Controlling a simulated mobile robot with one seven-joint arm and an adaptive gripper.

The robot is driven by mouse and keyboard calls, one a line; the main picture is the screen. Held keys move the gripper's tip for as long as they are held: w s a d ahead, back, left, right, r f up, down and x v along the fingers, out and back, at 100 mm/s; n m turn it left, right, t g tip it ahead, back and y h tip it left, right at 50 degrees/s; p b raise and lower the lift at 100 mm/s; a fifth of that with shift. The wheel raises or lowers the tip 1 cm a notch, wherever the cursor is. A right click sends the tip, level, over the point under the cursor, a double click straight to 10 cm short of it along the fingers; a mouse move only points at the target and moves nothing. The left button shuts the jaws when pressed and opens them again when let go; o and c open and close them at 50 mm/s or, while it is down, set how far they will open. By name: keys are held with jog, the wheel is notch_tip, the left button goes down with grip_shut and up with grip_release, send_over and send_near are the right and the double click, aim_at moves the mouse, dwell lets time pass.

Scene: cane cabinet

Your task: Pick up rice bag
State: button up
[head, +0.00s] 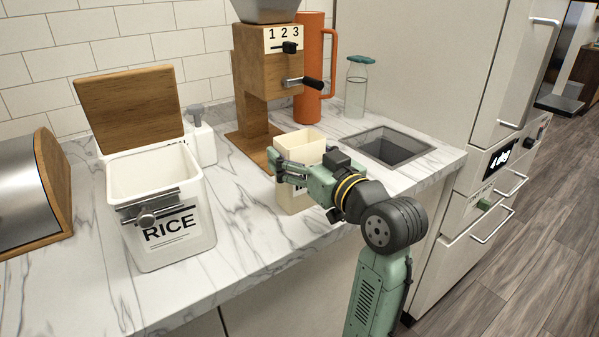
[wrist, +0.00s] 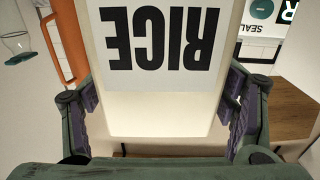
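The rice bag (head: 287,198) is a cream, box-like pack with an open top, standing upright on the marble counter in front of the wooden dispenser. In the wrist view the rice bag (wrist: 158,85) fills the middle, its black RICE lettering upside down. My gripper (head: 303,167) is at the bag's near side and hides part of its front. In the wrist view my gripper (wrist: 160,98) has one finger on each side of the bag, with narrow gaps showing. It is open, and the bag is not clamped.
A white RICE canister (head: 172,215) with its wooden lid (head: 130,105) raised stands at left. The wooden dispenser (head: 268,75) and orange jug (head: 308,70) are behind. A glass bottle (head: 356,88) and a recessed sink (head: 385,148) are right. A bread box (head: 30,195) is far left.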

aim_at(301, 140)
jog(key=c, duration=1.1)
jog(key=shift+c, duration=0.2)
jog(key=shift+r, duration=0.25)
jog(key=shift+r+b, duration=0.35)
jog(key=shift+r, duration=1.1)
jog(key=shift+s+d+r, duration=0.1)
jog(key=shift+s, duration=0.05)
jog(key=s+d+r+b, duration=0.1)
jog(key=s+d+b, duration=0.2)
jog(key=s, duration=1.1)
jog(key=shift+s+d+r, duration=0.2)
jog(key=shift+s+d, duration=0.1)
jog(key=shift+d, duration=0.9)
